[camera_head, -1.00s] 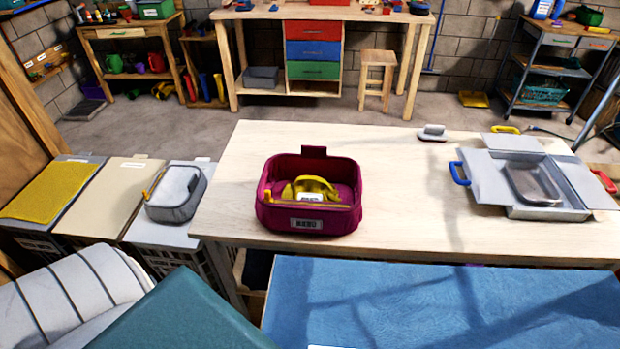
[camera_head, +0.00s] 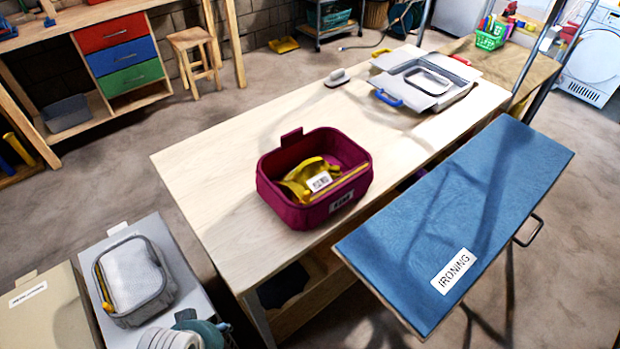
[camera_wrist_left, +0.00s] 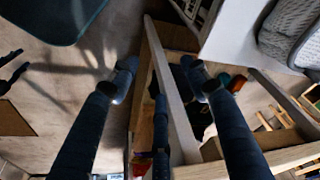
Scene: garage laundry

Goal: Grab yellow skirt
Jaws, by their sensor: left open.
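No yellow skirt can be made out for sure in the views of now. A yellow item with a white label (camera_head: 314,180) lies inside the magenta fabric basket (camera_head: 313,207) on the pale wooden table; I cannot tell whether it is a garment. My left gripper (camera_wrist_left: 160,78) shows in the left wrist view with its dark fingers spread and nothing between them. Behind the fingers are a wooden frame and the floor. My left gripper cannot be made out in the head view. My right gripper is not in view.
A blue ironing board (camera_head: 458,215) stands in front of the table (camera_head: 215,165). A grey zipped case (camera_head: 132,282) sits on a bin lid at lower left. A grey open box (camera_head: 427,85) lies at the table's far end.

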